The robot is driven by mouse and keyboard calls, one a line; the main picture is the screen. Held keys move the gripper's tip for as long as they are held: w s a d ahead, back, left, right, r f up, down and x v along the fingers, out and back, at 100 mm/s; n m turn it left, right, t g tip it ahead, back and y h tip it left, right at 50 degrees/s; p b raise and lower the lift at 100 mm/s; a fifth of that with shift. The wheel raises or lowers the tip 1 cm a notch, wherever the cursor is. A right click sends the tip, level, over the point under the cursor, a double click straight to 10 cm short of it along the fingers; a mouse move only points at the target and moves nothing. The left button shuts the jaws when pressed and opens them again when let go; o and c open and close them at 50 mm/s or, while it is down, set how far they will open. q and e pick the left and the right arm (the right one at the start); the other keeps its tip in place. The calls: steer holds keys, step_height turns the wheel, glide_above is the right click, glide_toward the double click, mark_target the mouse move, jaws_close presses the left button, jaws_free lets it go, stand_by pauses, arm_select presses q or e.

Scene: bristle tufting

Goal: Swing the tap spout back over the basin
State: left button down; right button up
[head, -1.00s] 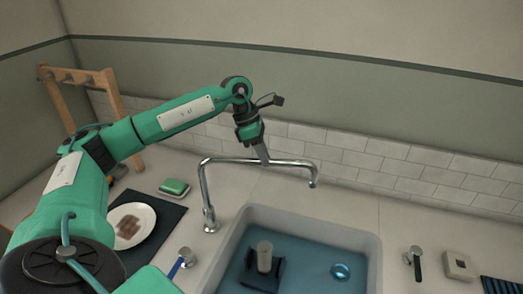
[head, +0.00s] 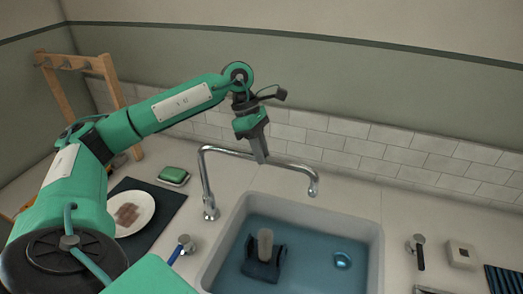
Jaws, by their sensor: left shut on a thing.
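The chrome tap spout (head: 228,151) rises from its base (head: 210,212) at the left of the basin and runs right. Its down-turned tip (head: 313,189) shows just above the basin's back rim in the picture; I cannot tell whether it is over the water or the counter behind. The basin (head: 375,236) is pale-rimmed with blue water. My left gripper (head: 262,159) is shut on the middle of the spout from above, its fingers hiding a short piece. My right gripper is not in view.
A dark holder with a grey cylinder (head: 265,243) and a shiny round thing (head: 342,260) are in the basin. A plate (head: 144,211) lies on a dark mat at left, near a green sponge (head: 174,174). A tiled wall (head: 355,146) stands close behind.

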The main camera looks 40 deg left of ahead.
arm_select(q)
steer(key=c, duration=1.6)
jaws_free()
steer(key=shift+s, duration=0.1)
steer(key=o, duration=0.3)
steer(key=shift+s, duration=0.1)
steer(key=shift+a+r, duration=0.2)
steer(key=shift+r, duration=0.25)
steer(key=shift+b+v, duration=1.15)
steer(key=shift+v, duration=5.3)
